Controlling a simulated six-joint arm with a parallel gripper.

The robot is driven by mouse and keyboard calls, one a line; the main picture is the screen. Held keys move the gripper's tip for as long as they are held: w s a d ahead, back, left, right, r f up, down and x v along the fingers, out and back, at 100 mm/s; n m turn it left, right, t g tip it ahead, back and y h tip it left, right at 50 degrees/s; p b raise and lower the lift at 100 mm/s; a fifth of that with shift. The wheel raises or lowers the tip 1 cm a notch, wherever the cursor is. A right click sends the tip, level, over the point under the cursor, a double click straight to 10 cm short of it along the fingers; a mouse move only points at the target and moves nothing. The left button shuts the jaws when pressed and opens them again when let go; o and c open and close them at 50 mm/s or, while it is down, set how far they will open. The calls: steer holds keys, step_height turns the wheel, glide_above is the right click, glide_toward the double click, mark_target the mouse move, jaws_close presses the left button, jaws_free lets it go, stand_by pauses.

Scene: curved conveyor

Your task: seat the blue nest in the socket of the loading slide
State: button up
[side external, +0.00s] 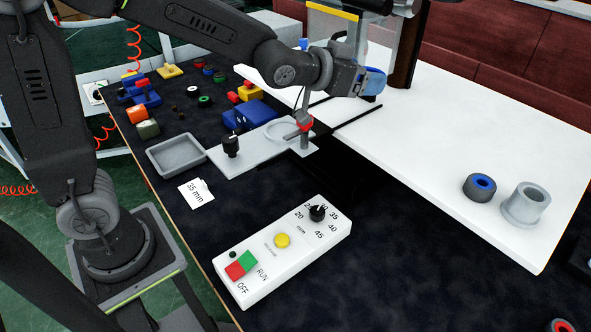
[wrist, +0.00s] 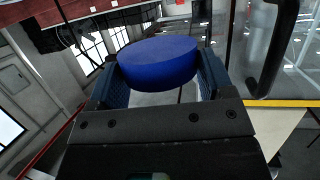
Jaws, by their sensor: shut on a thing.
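The blue nest (wrist: 158,62) is a round blue disc held between the two dark blue fingers of my gripper (wrist: 160,78) in the wrist view. In the side external view, my gripper (side external: 362,76) is turned sideways at the top centre, with the blue of the nest (side external: 376,81) at its end. It is up in the air, above and to the right of the loading slide. The loading slide (side external: 232,157) is a light grey plate with a black knob. Its round socket (side external: 283,131) shows no nest in it. A red-collared post (side external: 304,124) stands beside the socket.
A grey tray (side external: 181,156) lies left of the slide. A blue block (side external: 257,115) stands behind it. The white control box (side external: 281,249) is in front. A dark ring with blue centre (side external: 480,187) and a grey flanged bushing (side external: 525,204) stand on the white table (side external: 440,130).

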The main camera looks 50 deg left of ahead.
steer(key=shift+s+a+n+y, duration=1.15)
steer(key=shift+s+a, duration=2)
steer(key=shift+a, duration=2.45)
steer(key=w+d+m+h, duration=0.2)
steer(key=w+d, duration=0.2)
steer(key=d, duration=0.4)
steer(key=w+d+m+h, duration=0.2)
steer(key=w+d, duration=0.3)
steer(key=d, duration=0.2)
steer(key=w+a+f+n+y, duration=0.1)
steer(key=w+a+f, duration=0.1)
steer(key=w+f, duration=0.3)
steer(key=shift+w+a, duration=0.3)
steer(key=shift+a, duration=0.1)
steer(key=shift+n+y, duration=0.25)
glide_above(423, 164)
step_height(423, 164, down, 7)
steer(key=shift+r, duration=0.1)
steer(key=shift+f, duration=1.9)
